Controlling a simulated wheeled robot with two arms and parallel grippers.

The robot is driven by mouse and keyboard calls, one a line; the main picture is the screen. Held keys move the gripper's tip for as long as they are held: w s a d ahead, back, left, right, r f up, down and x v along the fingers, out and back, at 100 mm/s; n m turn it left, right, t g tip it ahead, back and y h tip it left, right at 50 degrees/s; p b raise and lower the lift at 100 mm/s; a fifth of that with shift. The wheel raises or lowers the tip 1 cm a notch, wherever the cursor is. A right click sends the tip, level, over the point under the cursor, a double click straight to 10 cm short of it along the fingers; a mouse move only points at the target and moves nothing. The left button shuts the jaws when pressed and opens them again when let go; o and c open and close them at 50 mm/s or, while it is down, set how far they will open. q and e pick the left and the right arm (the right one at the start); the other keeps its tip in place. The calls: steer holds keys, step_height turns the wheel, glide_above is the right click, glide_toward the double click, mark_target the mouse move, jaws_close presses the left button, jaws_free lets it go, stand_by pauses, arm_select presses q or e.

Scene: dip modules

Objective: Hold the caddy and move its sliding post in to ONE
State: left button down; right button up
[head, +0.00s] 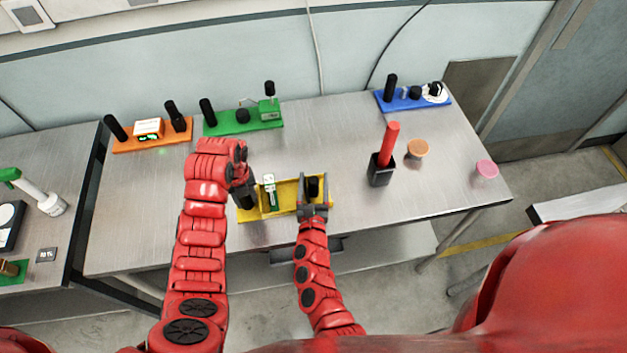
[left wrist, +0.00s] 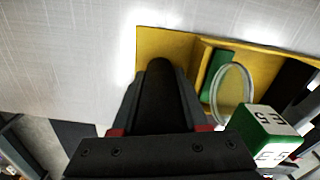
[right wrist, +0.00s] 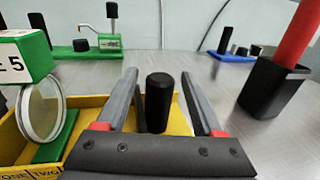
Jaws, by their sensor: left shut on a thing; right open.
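The yellow caddy (head: 288,200) lies on the near part of the metal table; its wall also shows in the right wrist view (right wrist: 88,101). My left gripper (head: 244,190) is shut on the black post (left wrist: 160,95) at the caddy's left end. My right gripper (head: 313,204) is at the right end. Its open fingers stand on either side of another upright black post (right wrist: 159,103), which also shows in the head view (head: 313,187). Lettering on the caddy's front edge reads ONE and TWO at the lower left of the right wrist view.
A green and white module with a clear round lens (right wrist: 40,108) stands in the caddy. A black holder with a red stick (head: 389,145) stands to the right, near orange (head: 417,148) and pink (head: 486,170) round items. Orange, green (head: 243,122) and blue (head: 413,100) boards line the back.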

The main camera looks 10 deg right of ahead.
jaws_close()
stand_by(1.4)
